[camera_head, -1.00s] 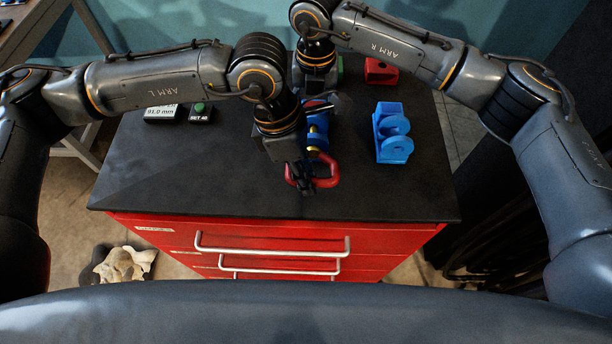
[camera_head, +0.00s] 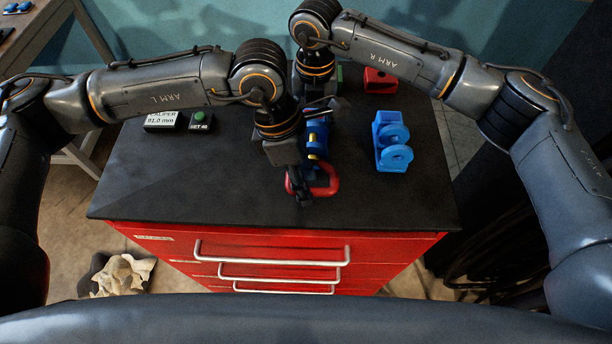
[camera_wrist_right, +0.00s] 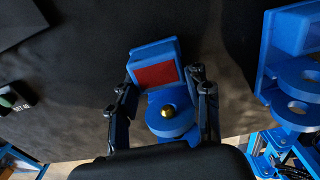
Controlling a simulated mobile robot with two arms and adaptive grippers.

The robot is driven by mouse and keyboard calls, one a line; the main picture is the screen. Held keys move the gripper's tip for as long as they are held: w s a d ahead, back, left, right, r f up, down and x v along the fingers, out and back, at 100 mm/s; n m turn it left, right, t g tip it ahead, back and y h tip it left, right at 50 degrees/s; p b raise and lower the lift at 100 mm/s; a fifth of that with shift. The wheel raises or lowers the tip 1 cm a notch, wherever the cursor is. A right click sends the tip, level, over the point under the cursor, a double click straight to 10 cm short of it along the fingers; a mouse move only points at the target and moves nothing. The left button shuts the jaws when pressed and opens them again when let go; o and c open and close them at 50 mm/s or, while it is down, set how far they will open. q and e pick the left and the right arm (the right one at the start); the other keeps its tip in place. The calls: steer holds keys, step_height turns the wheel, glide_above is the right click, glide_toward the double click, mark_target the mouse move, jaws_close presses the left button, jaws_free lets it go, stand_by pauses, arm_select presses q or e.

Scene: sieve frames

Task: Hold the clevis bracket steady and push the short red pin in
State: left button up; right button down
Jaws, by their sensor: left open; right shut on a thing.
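A blue clevis bracket (camera_wrist_right: 172,118) is between the fingers of my right gripper (camera_wrist_right: 160,98) in the right wrist view. A red square face shows on its block, and a round brass-coloured piece (camera_wrist_right: 167,112) sits at its lug hole. In the head view the bracket (camera_head: 318,152) is partly hidden by the arms. My left gripper (camera_head: 301,192) is open, pointing down beside a red loop-shaped piece (camera_head: 333,181) in front of the bracket. I cannot tell whether they touch, or whether the loop belongs to the red pin, whose shaft I cannot make out.
A second blue bracket (camera_head: 392,142) stands to the right, and a red block (camera_head: 379,80) lies behind it. A caliper readout (camera_head: 161,121) and a green-button box (camera_head: 199,121) are at the left. The front left of the black top (camera_head: 165,190) is clear.

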arm_select(q)
steer(key=v, duration=1.2)
steer(key=shift+w, duration=0.1)
arm_select(e)
steer(key=c, duration=0.5)
jaws_free()
